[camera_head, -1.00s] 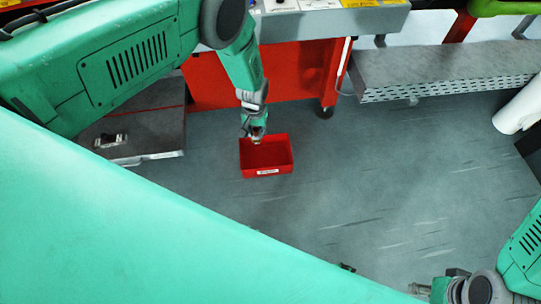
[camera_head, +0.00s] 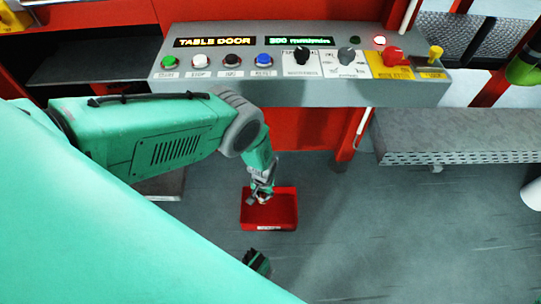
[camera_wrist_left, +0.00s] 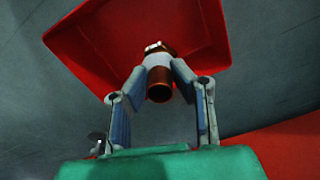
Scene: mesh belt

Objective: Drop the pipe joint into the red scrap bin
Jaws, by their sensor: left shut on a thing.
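The red scrap bin (camera_head: 283,211) sits on the grey floor in front of the red machine, and its inside looks empty where I see it. It also fills the upper part of the left wrist view (camera_wrist_left: 205,40). The height above the bin floor is hard to tell.
A control panel (camera_head: 300,85) with several buttons and knobs is at the back. A grey perforated ledge (camera_head: 450,158) stands at the right. A white cylinder (camera_head: 532,194) is at the right edge. The floor right of the bin is clear.

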